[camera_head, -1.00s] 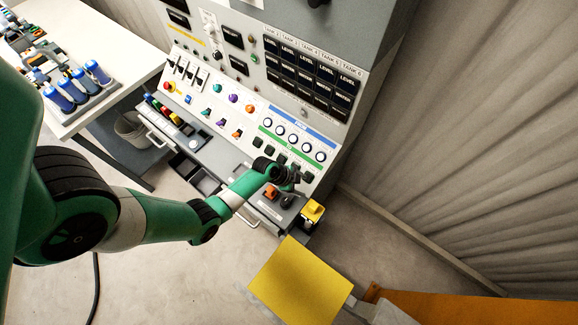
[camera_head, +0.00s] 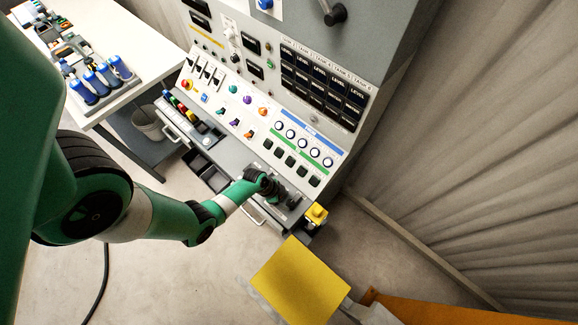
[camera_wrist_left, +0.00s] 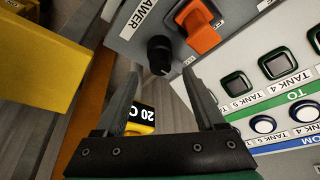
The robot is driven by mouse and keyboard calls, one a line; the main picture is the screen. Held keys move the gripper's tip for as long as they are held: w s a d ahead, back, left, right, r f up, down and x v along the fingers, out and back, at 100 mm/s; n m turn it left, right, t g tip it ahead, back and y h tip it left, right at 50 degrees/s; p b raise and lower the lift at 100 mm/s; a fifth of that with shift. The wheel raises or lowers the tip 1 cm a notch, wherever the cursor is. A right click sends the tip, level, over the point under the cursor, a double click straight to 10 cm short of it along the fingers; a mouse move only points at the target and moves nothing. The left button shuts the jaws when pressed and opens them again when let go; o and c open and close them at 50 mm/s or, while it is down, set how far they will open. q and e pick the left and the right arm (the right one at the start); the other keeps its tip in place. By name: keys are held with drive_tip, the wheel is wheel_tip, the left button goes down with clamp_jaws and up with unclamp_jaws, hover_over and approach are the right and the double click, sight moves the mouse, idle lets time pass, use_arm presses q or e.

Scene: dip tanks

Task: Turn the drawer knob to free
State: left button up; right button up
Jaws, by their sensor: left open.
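The drawer knob (camera_wrist_left: 160,55) is a small black round knob with a pale pointer mark, in the left wrist view. It sits on the grey panel beside a label whose visible part reads "AWER" (camera_wrist_left: 140,16). My left gripper (camera_wrist_left: 160,73) is open, its two fingers apart on either side of the knob's line, with the knob just beyond the tips and not visibly touched. In the head view my left gripper (camera_head: 284,194) is over the right end of the console's lower ledge and hides most of that part. My right gripper is not in view.
Square green buttons (camera_wrist_left: 238,86) are to the right. Bare floor (camera_head: 200,275) lies in front.

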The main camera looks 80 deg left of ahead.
sight(290, 202)
use_arm(q)
drive_tip(key=b+x, duration=0.1)
drive_tip(key=x, duration=0.3)
drive_tip(key=shift+w+f+b, duration=0.15)
drive_tip(key=shift+f+b, duration=0.05)
drive_tip(key=shift+b, duration=0.1)
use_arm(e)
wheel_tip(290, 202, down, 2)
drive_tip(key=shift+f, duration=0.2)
use_arm(q)
drive_tip(key=shift+c, duration=0.3)
clamp_jaws()
